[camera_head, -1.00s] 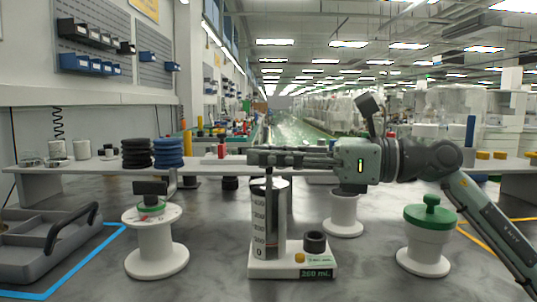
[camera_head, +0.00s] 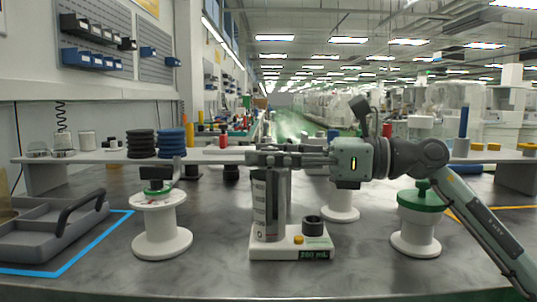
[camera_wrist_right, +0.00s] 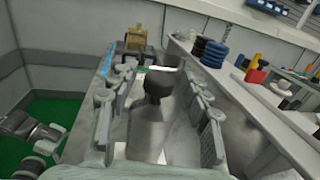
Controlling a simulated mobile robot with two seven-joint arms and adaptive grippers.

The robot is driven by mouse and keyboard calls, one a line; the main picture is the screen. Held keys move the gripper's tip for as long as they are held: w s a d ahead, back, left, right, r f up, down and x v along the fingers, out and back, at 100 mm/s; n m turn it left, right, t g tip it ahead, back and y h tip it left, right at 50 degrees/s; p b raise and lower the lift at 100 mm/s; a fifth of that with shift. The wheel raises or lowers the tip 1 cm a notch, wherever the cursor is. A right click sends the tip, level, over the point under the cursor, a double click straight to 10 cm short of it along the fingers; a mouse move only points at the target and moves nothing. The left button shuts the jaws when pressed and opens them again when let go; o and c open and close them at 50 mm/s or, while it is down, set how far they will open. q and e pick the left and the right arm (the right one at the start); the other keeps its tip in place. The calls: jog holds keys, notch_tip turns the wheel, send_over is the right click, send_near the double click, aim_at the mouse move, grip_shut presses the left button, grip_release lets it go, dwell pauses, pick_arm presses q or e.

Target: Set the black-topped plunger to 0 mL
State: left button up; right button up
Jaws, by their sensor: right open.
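My right gripper (camera_head: 262,158) reaches in from the right, level, across the top of the cylinder and hides that end in the head view. In the right wrist view its fingers (camera_wrist_right: 160,105) are spread apart. A black top (camera_wrist_right: 158,86) with a grey body below shows between them, apparently the plunger's; I cannot tell whether a finger touches it. My left gripper is not in view.
A short black cup (camera_head: 312,226) and a yellow button (camera_head: 298,240) are on the base's right part. White spools stand left (camera_head: 160,225), behind (camera_head: 341,205) and right (camera_head: 416,230). A grey tray (camera_head: 50,235) lies far left. The front table strip is clear.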

jog(key=shift+d, duration=0.1)
jog(key=s+d, duration=0.2)
jog(key=d, duration=0.9)
jog(key=shift+s+d, duration=0.15)
jog(key=shift+d, duration=0.2)
